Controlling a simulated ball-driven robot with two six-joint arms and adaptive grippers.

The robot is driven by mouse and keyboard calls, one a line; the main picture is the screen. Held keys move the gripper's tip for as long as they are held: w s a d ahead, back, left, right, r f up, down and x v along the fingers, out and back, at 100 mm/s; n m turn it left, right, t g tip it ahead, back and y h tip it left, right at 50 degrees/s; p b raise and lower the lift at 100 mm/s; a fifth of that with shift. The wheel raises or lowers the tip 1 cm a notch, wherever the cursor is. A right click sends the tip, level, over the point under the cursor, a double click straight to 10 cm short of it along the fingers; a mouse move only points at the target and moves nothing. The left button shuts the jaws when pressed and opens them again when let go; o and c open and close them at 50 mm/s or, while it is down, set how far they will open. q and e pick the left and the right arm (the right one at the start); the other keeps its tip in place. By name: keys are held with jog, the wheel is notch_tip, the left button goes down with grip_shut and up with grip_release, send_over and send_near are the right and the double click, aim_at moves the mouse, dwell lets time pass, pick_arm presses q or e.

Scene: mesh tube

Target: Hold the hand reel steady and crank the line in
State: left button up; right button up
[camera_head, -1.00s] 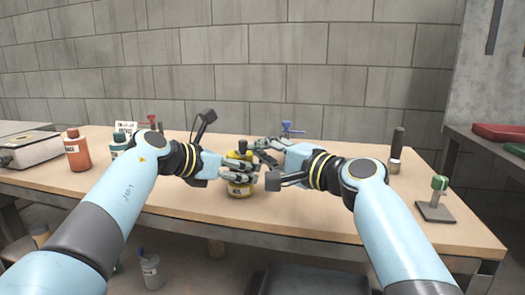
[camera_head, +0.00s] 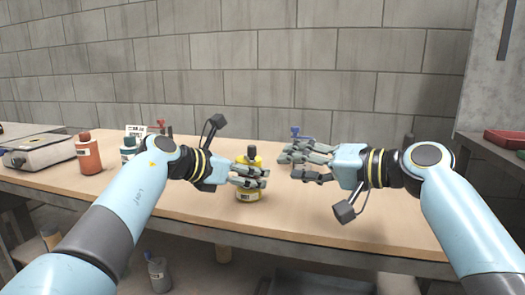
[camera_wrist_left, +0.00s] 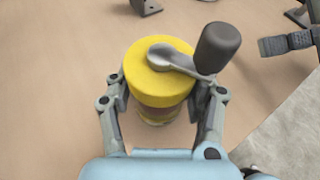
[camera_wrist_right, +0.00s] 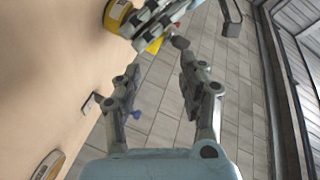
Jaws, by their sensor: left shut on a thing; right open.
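The hand reel (camera_head: 248,196) is a yellow spool standing upright on the table, with a label low on its side. Its grey crank arm (camera_wrist_left: 178,60) lies across the top and ends in a dark upright knob (camera_wrist_left: 217,47). My left gripper (camera_head: 264,177) is shut around the reel; in the left wrist view its fingers (camera_wrist_left: 165,95) press on opposite sides. My right gripper (camera_head: 287,165) is open and empty, to the right of the reel and apart from it. In the right wrist view, the left fingers partly hide the reel (camera_wrist_right: 118,12).
A red-brown bottle (camera_head: 89,155), a teal bottle (camera_head: 128,149), a white sign (camera_head: 136,130) and a flat grey box (camera_head: 37,150) stand at the left. A blue-handled item (camera_head: 297,132) is behind my right gripper. The table (camera_head: 300,215) is clear in front.

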aim_at(252, 146)
jog(key=w+r+n+g+h, duration=0.4)
jog(key=r+n+g, duration=0.6)
jog(key=n, duration=1)
jog(key=shift+y, duration=0.4)
jog(key=x, duration=0.8)
jog(key=w+x, duration=0.1)
jog(key=x, duration=0.2)
jog(key=shift+a+f, duration=0.1)
jog(key=shift+a, duration=0.35)
jog(key=shift+w, duration=0.1)
grip_shut()
